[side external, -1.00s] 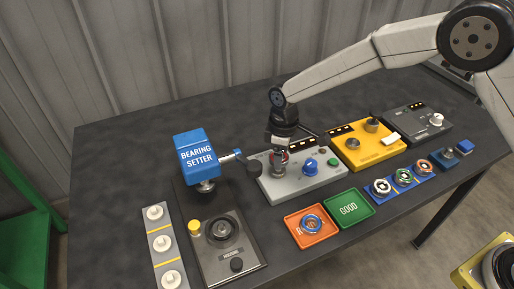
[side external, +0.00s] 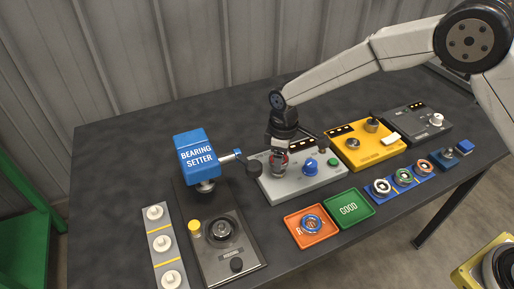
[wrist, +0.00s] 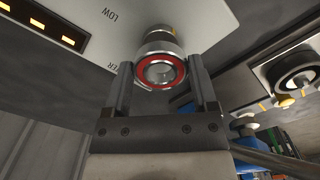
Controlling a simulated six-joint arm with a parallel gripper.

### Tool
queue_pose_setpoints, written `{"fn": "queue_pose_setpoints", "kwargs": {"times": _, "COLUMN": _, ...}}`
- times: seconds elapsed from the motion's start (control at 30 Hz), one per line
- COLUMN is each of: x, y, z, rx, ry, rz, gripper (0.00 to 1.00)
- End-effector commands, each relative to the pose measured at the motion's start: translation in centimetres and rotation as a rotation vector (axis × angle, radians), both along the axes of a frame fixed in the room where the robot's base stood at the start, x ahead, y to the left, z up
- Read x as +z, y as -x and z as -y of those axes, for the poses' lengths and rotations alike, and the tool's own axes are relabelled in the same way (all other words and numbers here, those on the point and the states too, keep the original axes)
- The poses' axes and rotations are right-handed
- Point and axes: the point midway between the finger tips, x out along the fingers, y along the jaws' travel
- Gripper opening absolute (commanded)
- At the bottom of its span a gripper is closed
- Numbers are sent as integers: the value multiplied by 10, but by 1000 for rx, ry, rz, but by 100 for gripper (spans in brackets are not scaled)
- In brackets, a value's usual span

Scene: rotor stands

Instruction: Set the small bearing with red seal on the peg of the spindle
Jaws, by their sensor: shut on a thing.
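The small bearing with red seal (wrist: 140,70) is a steel ring with a red face, seen between my fingers in the wrist view. My gripper (wrist: 161,68) is shut on it, one finger on each side. In the side view my gripper (side external: 279,165) points down over the left part of the grey box (side external: 316,186). A round steel part (wrist: 160,38), which looks like the spindle, shows just beyond the bearing in the wrist view. The peg is hidden by the bearing and my fingers, so I cannot tell whether the bearing is around it.
A blue knob (side external: 310,169) stands right of my gripper. The blue-headed bearing setter (side external: 197,154) stands left. A yellow box (side external: 370,155) stands right.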

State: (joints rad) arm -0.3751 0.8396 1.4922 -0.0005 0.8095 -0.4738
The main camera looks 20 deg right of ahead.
Motion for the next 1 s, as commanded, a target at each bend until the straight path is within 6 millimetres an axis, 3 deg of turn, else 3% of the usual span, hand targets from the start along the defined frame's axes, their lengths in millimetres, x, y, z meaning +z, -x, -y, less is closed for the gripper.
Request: {"fn": "queue_pose_setpoints", "kwargs": {"times": 1.0, "x": -10, "y": 0, "z": 0, "rx": 0, "ry": 0, "rz": 1, "gripper": 9}}
